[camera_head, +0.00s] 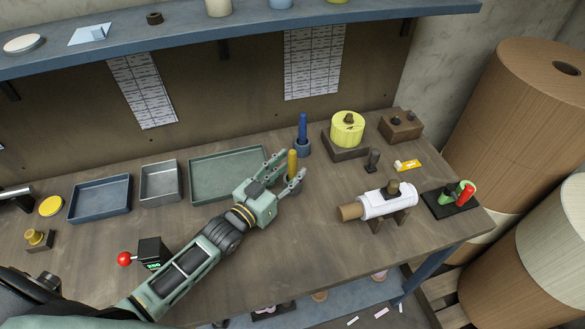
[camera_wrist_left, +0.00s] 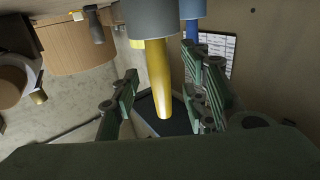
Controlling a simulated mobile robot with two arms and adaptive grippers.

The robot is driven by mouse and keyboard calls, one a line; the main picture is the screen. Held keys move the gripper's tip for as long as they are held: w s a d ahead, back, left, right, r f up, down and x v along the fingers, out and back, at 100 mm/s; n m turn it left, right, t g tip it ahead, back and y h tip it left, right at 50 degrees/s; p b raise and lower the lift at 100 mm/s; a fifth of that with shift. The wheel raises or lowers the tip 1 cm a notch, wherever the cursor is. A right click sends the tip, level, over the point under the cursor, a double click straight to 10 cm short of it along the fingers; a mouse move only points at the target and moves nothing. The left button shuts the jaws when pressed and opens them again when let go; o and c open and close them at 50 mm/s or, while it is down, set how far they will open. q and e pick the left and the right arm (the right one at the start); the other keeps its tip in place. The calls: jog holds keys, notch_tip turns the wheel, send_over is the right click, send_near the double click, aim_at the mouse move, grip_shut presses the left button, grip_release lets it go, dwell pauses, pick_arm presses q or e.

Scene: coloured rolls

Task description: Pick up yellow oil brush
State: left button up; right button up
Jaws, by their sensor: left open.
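In the left wrist view the yellow brush (camera_wrist_left: 160,82) comes out of a grey cylindrical holder (camera_wrist_left: 155,15). My left gripper (camera_head: 295,164) is open, with its fingers on either side of the yellow brush. In the left wrist view there are visible gaps between its green fingers (camera_wrist_left: 163,105) and the brush. The brush's holder is mostly hidden by the gripper in the head view. My right gripper is not in view.
A green tray (camera_head: 193,188) lies behind my left arm. A yellow roll (camera_head: 347,131) on a dark base stands behind to the right. A white cylinder (camera_head: 375,206) on a stand is farther right. A red-knobbed black box (camera_head: 151,252) is close to my forearm.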

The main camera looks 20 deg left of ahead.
pick_arm(q)
jog(key=shift+x, duration=1)
grip_shut()
